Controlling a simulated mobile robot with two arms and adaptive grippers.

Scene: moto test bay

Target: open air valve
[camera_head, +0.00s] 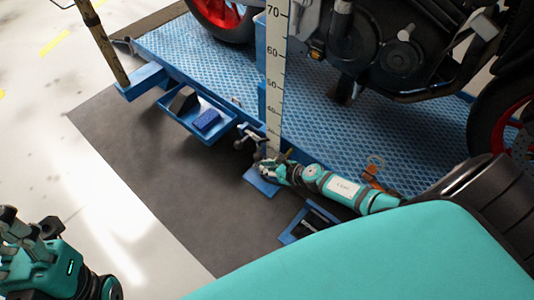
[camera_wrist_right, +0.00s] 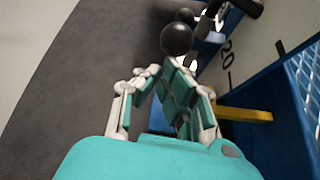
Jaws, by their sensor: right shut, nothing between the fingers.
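A yellow lever (camera_wrist_right: 245,114), which looks like the air valve's handle, sticks out from the blue lift side in the right wrist view. It shows only as a tiny piece in the head view (camera_head: 288,154). A round black knob (camera_wrist_right: 177,38) on a lever stands beyond my fingertips. My right gripper (camera_head: 266,167) is low beside the lift, near the ruler's foot. Its fingers (camera_wrist_right: 158,72) are shut and empty, left of the yellow lever and apart from it. The valve body is hidden. My left gripper (camera_head: 20,218) is at the lower left, far from the lift; its finger opening is unclear.
A blue lift platform (camera_head: 215,62) carries a motorcycle (camera_head: 375,45). A white ruler (camera_head: 274,85) stands at its edge. A blue tray (camera_head: 178,118) with a blue block (camera_head: 206,120) hangs on the side. The dark mat (camera_head: 150,165) in front is largely clear.

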